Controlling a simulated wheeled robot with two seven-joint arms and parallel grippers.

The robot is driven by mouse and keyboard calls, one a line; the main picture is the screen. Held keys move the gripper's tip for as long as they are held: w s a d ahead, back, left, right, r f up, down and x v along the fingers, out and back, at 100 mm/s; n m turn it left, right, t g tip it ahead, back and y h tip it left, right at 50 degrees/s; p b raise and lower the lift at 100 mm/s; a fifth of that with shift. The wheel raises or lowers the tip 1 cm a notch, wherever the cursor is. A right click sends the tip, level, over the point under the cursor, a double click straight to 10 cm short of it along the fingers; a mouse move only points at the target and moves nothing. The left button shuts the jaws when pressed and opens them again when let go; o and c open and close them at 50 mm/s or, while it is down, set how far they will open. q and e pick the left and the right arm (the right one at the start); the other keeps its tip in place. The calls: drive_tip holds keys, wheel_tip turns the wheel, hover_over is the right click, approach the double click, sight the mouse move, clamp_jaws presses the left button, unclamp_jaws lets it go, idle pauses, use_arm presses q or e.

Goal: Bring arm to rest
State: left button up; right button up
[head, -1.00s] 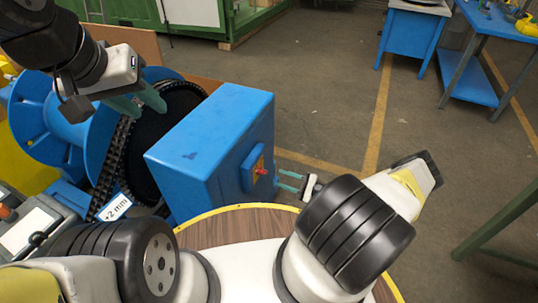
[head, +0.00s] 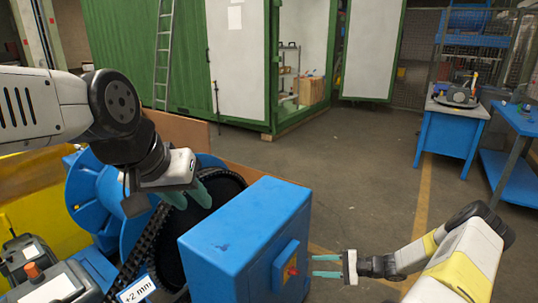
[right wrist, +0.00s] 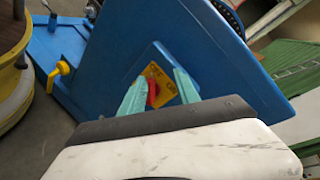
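The chain drive has a large blue wheel (head: 88,200), a black chain (head: 150,245) and a blue box housing (head: 235,235). A red knob on a yellow plate (head: 290,271) sits on the housing's side; it also shows in the right wrist view (right wrist: 152,92). My left gripper (head: 188,193) is over the chain beside the wheel; its green fingers point down and partly hide each other. My right gripper (head: 327,266) is open and empty, its green fingers apart and pointing at the knob from a short distance. In the right wrist view its fingers (right wrist: 158,92) stand either side of the knob.
A label reading "+2 mm" (head: 137,290) stands by the chain. Grey boxes (head: 45,275), one with an orange knob, are at the lower left. A green container (head: 140,70) with a ladder is behind. Blue workbenches (head: 450,135) stand at the right. The floor between is clear.

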drive_tip(key=s+a+r+n+g+h, duration=0.1)
drive_tip(key=s+r+n+h, duration=0.15)
drive_tip(key=r, duration=0.75)
drive_tip(key=s+a+r+n+g+h, duration=0.1)
drive_tip(key=s+r+n+g+h, duration=0.2)
drive_tip(key=r, duration=0.7)
drive_tip(key=s+a+r+n+h, duration=0.1)
drive_tip(key=r+n+h, duration=0.25)
drive_tip(key=r, duration=0.65)
drive_tip(key=s+a+r+n+t+h, duration=0.1)
drive_tip(key=s+r+t, duration=0.5)
drive_tip(key=s+r, duration=0.9)
drive_tip(key=s+n+h, duration=0.1)
drive_tip(key=s+h, duration=0.1)
drive_tip(key=shift+a+r+h, duration=0.2)
drive_tip(key=shift+a+h, duration=0.1)
drive_tip(key=shift+a, duration=0.05)
